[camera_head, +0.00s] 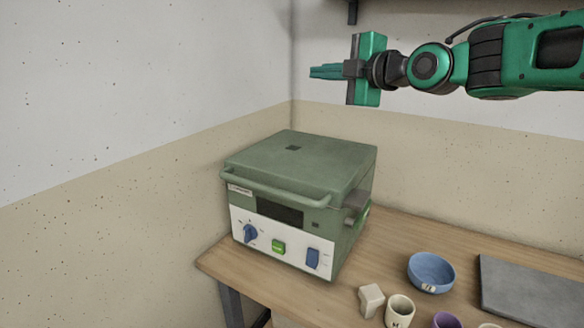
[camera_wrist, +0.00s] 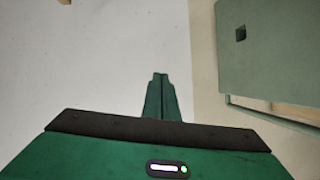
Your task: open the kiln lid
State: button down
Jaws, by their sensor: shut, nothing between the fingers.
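The green kiln (camera_head: 290,200) stands at the left end of the wooden table. Its lid (camera_head: 300,160) is down, with a bar handle (camera_head: 275,188) along the front edge. A dark square mark sits on the lid top. My gripper (camera_head: 312,72) is above and behind the kiln's front, high in the air, pointing left, with its fingers together and nothing in them. In the wrist view, the shut fingers (camera_wrist: 160,78) point up the picture. The kiln lid (camera_wrist: 270,50) shows at the right there, apart from the fingers, with part of the handle (camera_wrist: 275,115).
To the kiln's right on the table (camera_head: 395,235) are a blue bowl (camera_head: 431,275), a small beige block (camera_head: 371,299), a cream cup (camera_head: 399,312), a purple cup (camera_head: 446,321) and a grey slab (camera_head: 530,295). Walls stand behind and left of the kiln. The air above the lid is free.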

jog(key=a+f+n+g+h, duration=0.2)
jog(key=a+f+h, duration=0.2)
jog(key=f, duration=0.5)
jog(key=a+f+n+g+h, duration=0.3)
jog(key=a+f+h, duration=0.15)
jog(key=f, duration=0.35)
jog(key=s+a+f+n+g+h, duration=0.1)
jog(key=s+a+f+h, duration=0.15)
jog(key=s, duration=0.65)
jog(key=s+a+f+n+g+h, duration=0.1)
jog(key=s+f+g+h, duration=0.15)
jog(key=s, duration=0.55)
jog(key=w+d+f, duration=0.4)
jog(key=w+f, duration=0.1)
jog(key=w, duration=0.1)
jog(key=shift+w+d+m+t, duration=0.2)
jog(key=shift+d+m+t, duration=0.1)
jog(key=shift+d+t, duration=0.05)
